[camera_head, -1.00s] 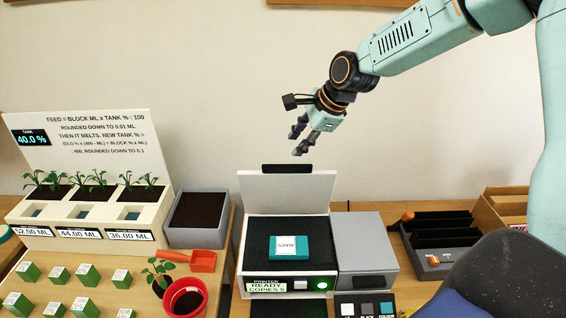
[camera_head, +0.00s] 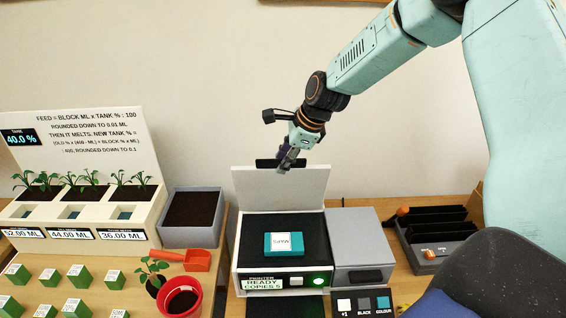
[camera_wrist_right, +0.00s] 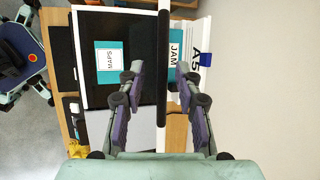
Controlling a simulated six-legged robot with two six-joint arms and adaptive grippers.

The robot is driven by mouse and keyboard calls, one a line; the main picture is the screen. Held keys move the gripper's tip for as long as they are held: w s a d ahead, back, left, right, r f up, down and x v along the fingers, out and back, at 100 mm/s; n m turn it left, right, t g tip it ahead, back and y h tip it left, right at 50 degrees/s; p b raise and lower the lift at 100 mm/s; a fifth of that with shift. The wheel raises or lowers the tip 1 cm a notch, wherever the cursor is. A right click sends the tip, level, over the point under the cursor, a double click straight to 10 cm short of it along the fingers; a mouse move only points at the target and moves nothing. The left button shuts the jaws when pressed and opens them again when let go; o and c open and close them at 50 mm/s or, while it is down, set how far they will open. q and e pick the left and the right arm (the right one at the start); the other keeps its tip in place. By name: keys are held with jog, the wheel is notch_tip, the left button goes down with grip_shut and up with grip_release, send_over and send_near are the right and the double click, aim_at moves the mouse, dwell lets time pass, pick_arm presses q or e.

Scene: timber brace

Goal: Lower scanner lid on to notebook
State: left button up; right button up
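The scanner (camera_head: 240,255) stands on the table with its pale lid (camera_head: 280,190) raised. A teal notebook labelled MAPS (camera_head: 287,245) lies on the dark scanner bed; it also shows in the right wrist view (camera_wrist_right: 109,62). My right gripper (camera_head: 286,165) is at the lid's top edge, by its black handle (camera_head: 265,162). In the right wrist view the gripper (camera_wrist_right: 160,75) is open, one finger on each side of the handle (camera_wrist_right: 163,50), with gaps to both. I cannot tell how deep the handle sits between the fingers. My left gripper is not in view.
A grey box (camera_head: 355,240) adjoins the scanner's right side. Further right is a black slotted rack (camera_head: 435,235). To the left are a planter (camera_head: 85,220), a soil box (camera_head: 193,210), an orange scoop (camera_head: 195,260) and a red pot (camera_head: 181,298).

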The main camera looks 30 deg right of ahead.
jog(key=shift+w+f, duration=0.25)
jog(key=shift+f, duration=0.05)
jog(key=shift+d, duration=0.15)
jog(key=shift+c, duration=0.3)
jog(key=shift+s+r, duration=0.1)
jog(key=c, duration=0.3)
grip_shut()
